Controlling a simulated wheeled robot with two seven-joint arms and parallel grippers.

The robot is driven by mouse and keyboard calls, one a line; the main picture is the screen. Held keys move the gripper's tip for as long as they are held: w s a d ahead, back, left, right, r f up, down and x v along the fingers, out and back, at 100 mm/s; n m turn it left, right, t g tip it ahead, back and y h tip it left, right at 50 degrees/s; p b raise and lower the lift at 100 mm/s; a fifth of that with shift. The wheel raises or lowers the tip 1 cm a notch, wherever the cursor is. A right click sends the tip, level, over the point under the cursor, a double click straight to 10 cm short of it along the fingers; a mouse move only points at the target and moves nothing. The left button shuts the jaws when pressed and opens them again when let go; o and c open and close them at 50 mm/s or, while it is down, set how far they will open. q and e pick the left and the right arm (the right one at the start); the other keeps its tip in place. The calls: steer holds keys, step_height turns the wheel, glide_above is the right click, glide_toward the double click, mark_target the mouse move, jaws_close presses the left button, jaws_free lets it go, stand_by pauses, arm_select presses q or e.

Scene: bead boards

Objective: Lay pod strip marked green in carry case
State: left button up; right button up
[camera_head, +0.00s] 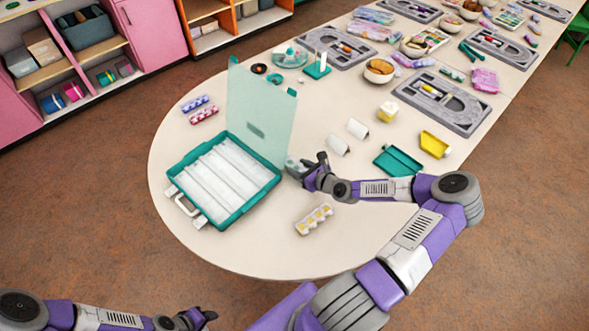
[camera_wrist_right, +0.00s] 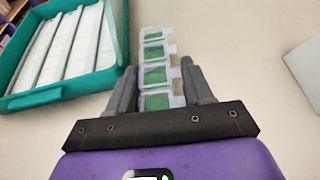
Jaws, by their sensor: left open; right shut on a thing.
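The pod strip marked green (camera_wrist_right: 155,72) lies between the fingers of my right gripper (camera_wrist_right: 160,95) in the wrist view, its far end sticking out ahead. In the head view my right gripper (camera_head: 300,168) is just right of the carry case and mostly hides the strip. Whether the strip is clear of the table is hard to tell. The teal carry case (camera_head: 236,216) stands open, its translucent lid (camera_head: 262,105) raised at the back. White lengthwise channels fill it, with no strip visible in them. The case also shows in the wrist view (camera_wrist_right: 70,96). My left gripper (camera_head: 205,316) is open, off the table at the bottom.
A yellow-marked strip (camera_head: 314,219) lies in front of my right gripper. Blue (camera_head: 195,103) and red (camera_head: 204,115) strips lie behind the case at left. The front table edge is clear.

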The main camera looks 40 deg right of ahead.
mark_target(295, 168)
steer(key=w+f, duration=0.1)
steer(key=w+f+b, duration=0.1)
steer(key=shift+w+a+f, duration=0.1)
steer(key=shift+w+a, duration=0.05)
steer(key=shift+w, duration=0.25)
steer(key=o, duration=1.1)
steer(key=shift+f, duration=0.1)
